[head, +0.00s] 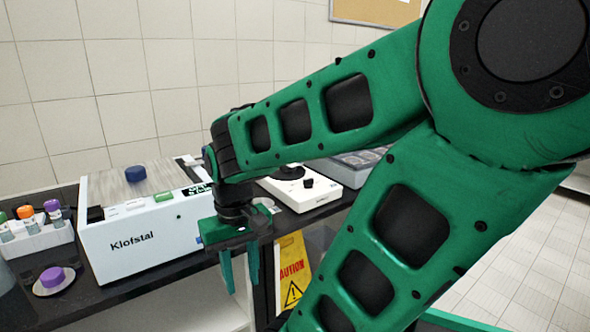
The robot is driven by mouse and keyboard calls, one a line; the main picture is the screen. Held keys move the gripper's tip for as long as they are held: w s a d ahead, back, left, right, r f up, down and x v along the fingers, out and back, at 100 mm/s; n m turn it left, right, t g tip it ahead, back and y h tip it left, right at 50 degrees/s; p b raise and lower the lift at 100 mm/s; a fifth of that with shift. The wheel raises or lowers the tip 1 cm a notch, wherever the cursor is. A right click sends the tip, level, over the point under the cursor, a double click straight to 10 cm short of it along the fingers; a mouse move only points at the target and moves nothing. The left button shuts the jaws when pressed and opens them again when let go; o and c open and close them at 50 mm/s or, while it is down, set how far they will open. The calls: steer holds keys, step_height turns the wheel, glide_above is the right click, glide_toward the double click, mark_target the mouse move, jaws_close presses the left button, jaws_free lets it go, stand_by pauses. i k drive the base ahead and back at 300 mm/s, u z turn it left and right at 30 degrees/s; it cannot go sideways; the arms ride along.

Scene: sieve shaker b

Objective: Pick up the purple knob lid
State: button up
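The purple knob lid (52,277) is a pale round disc with a purple knob on top. It lies flat on the dark counter at the lower left, in front of the white rack. My gripper (241,288) points down at the counter's front edge, well to the right of the lid. Its two green fingers are apart, with nothing seen between them. The lid is in full view and nothing touches it.
A rack (38,241) of capped vials stands behind the lid. A white device (318,194) is behind my arm. A yellow caution sign (292,275) is below the counter.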

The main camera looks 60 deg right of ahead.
mark_target(53, 280)
steer(key=z, duration=3.05)
steer(key=k, duration=0.7)
steer(key=u, duration=1.15)
steer(key=i, duration=1)
